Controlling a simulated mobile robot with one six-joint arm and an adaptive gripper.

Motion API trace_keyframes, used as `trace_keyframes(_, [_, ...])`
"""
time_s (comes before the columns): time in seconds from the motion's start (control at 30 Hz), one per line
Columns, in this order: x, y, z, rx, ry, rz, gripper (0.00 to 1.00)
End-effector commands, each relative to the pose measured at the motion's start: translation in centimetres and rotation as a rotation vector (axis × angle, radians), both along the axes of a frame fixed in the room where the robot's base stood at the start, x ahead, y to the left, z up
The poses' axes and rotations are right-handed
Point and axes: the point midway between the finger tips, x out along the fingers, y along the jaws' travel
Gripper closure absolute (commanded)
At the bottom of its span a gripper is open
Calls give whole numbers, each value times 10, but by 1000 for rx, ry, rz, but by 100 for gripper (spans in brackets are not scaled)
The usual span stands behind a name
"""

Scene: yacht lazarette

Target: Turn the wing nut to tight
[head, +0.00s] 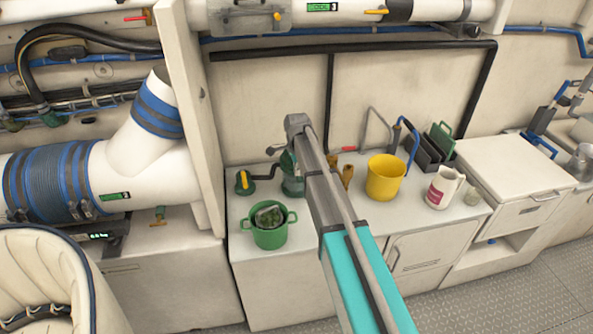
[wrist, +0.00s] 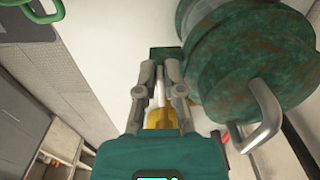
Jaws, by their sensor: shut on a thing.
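My gripper (wrist: 160,70) is in the wrist view with its two grey fingers drawn close together around a small thing. This I take to be the wing nut; the fingers hide most of it, and I cannot read its angle. A dark green block (wrist: 165,52) shows just beyond the fingertips. The large weathered green round fitting (wrist: 250,60), with a bent grey metal bar on it, stands close at the right. In the head view this green fitting (head: 293,186) is on the counter, partly behind my arm, and my fingertips cannot be made out.
On the counter (head: 400,222), a green pot (head: 270,237) and a green valve with a yellow handle (head: 244,182) stand left of the fitting. A yellow bucket (head: 385,178) and a white jug (head: 443,188) stand right. A post (head: 198,110) rises at the counter's left end.

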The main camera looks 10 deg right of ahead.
Motion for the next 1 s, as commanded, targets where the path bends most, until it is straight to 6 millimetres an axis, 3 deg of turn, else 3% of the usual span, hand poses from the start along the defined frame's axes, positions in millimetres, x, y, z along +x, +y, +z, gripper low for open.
trace_keyframes(0.4, [3, -5, 0, -10, -7, -14, 100])
trace_keyframes(0.43, [3, -5, 0, -10, -7, -14, 83])
trace_keyframes(0.63, [2, -5, 0, -10, -6, -13, 47])
trace_keyframes(0.83, [3, -5, 0, -10, -7, -13, 47])
trace_keyframes(0.87, [3, -5, 0, -10, -7, -13, 62])
trace_keyframes(1.0, [3, -4, 2, -10, -7, -12, 36])
